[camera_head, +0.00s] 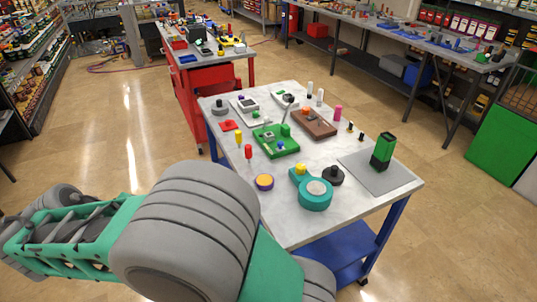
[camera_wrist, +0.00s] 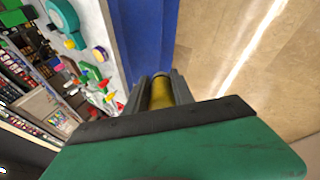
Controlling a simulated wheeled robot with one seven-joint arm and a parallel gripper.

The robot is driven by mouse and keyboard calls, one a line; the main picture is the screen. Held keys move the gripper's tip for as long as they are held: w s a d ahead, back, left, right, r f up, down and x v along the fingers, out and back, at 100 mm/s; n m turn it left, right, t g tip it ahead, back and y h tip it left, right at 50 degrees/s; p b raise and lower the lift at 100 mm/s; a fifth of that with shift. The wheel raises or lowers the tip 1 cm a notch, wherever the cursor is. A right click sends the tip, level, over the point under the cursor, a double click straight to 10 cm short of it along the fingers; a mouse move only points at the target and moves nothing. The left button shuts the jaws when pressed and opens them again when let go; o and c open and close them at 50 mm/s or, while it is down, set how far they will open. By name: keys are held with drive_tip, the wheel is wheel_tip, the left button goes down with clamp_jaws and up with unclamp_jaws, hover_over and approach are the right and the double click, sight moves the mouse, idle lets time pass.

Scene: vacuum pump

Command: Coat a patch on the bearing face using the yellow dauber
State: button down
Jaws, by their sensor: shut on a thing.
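My gripper (camera_wrist: 160,88) shows in the wrist view, its dark fingers shut on a yellow cylinder that looks like the yellow dauber (camera_wrist: 160,93). The dauber's lower end is hidden by the gripper. The gripper is off the table's edge, over the blue frame and floor. In the head view my arm hides it. The teal pump body (camera_head: 315,204) stands near the table's front edge, with a round grey face (camera_head: 316,187), apparently the bearing face, upward. The pump (camera_wrist: 64,16) also shows at the wrist view's top left, apart from the gripper.
A purple-orange disc (camera_head: 264,182), a black knob (camera_head: 333,176) and a green-black block (camera_head: 382,151) on a grey mat (camera_head: 362,180) are near the pump. A red-topped piece (camera_head: 248,151) and a yellow-topped piece (camera_head: 238,137) stand at the table's left. Green and brown trays lie behind.

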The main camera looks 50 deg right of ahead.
drive_tip(key=s+d+r+m+g+b, duration=0.1)
drive_tip(key=s+d+m, duration=0.15)
drive_tip(key=d, duration=0.95)
drive_tip(key=s+d+m+g, duration=0.15)
drive_tip(key=s+d, duration=0.25)
drive_tip(key=d, duration=0.7)
drive_tip(key=s+d+r+m+g+b, duration=0.1)
drive_tip(key=s+d+m, duration=0.25)
drive_tip(key=d, duration=0.85)
drive_tip(key=s+d+m, duration=0.1)
drive_tip(key=s+d, duration=0.7)
drive_tip(key=s, duration=0.2)
drive_tip(key=shift+m+g+y, duration=0.25)
drive_tip(key=shift+g+y, duration=0.05)
drive_tip(key=shift+g, duration=0.15)
wheel_tip(320, 180, down, 4)
drive_tip(key=b, duration=0.5)
drive_tip(key=shift+w, duration=0.15)
